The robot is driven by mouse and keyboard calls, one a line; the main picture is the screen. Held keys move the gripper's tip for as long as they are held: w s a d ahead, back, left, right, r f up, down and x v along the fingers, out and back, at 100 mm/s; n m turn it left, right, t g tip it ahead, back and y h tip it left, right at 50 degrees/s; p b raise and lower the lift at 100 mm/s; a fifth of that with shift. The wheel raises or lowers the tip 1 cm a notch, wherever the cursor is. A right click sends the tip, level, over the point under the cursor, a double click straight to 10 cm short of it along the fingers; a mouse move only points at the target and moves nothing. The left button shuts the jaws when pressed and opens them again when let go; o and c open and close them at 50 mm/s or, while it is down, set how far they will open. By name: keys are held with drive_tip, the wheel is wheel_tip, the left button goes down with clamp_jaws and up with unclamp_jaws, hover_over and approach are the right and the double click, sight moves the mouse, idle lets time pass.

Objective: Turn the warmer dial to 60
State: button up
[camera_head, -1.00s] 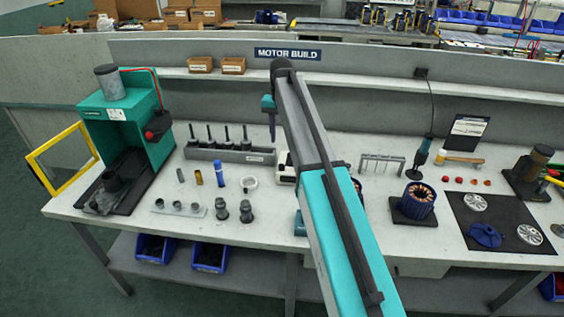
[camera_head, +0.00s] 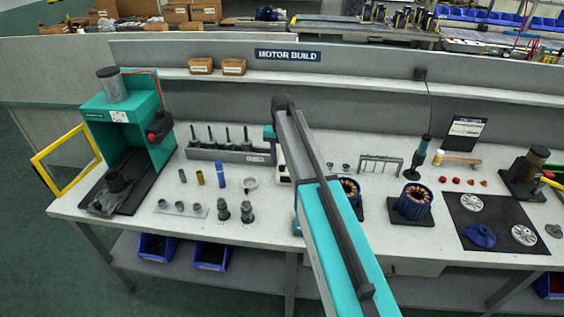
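A small white unit (camera_head: 283,173) sits near the middle of the bench, mostly hidden behind my arm. It may be the warmer, but I cannot make out a dial or any numbers on it. My gripper (camera_head: 273,150) hangs down just behind the arm's far end, close to this unit and to the right end of the grey tool rack. Its fingers are small and largely hidden, so I cannot tell whether they are open, or whether they touch anything.
The grey rack (camera_head: 230,153) with several upright tools stands left of my gripper. A teal press (camera_head: 125,125) is at the left. A wound stator (camera_head: 414,202) stands right of my arm.

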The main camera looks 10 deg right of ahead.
drive_tip(key=shift+f, duration=0.6)
clamp_jaws()
